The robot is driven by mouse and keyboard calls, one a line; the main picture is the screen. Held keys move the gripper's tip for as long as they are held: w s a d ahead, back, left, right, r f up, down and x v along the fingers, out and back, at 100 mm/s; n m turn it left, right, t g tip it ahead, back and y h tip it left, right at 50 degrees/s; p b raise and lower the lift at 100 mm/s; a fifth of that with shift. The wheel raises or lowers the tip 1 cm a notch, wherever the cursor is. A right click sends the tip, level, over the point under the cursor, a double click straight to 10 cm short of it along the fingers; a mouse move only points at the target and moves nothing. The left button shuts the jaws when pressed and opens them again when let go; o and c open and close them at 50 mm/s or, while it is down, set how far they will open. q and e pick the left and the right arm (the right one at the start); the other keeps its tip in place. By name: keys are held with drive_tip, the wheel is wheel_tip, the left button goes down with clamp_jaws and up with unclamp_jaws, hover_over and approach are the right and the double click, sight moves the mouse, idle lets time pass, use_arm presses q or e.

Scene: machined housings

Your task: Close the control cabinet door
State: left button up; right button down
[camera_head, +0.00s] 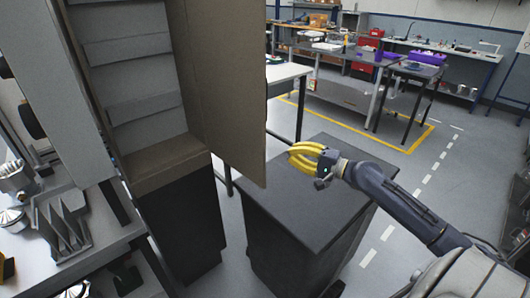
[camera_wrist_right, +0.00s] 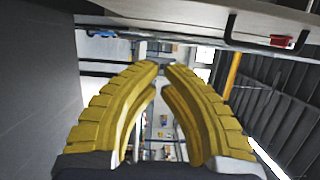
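The control cabinet (camera_head: 130,70) stands tall at the left of the head view on a dark base, its inside with grey ledges facing me. Its brown door (camera_head: 232,95) hangs open at the cabinet's right side. My right gripper (camera_head: 294,155) has yellow curved fingers and is right of the door's lower edge, apparently apart from it, above a dark pedestal. In the right wrist view the fingertips (camera_wrist_right: 162,66) nearly meet, with nothing held between them. A plain grey surface fills that view's left side; I cannot tell if it is the door. My left gripper is not in view.
The dark-topped pedestal (camera_head: 305,205) stands below my right gripper, close to the door. A shelf with metal parts (camera_head: 62,225) is at the lower left. A white table (camera_head: 288,72) stands behind the door. Workbenches (camera_head: 345,60) are farther back; the floor at right is open.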

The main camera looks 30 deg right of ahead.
drive_tip(key=w+a, duration=0.5)
drive_tip(key=a, duration=0.2)
drive_tip(key=shift+w, duration=0.25)
idle(0.3)
drive_tip(key=shift+a, duration=0.25)
idle(0.4)
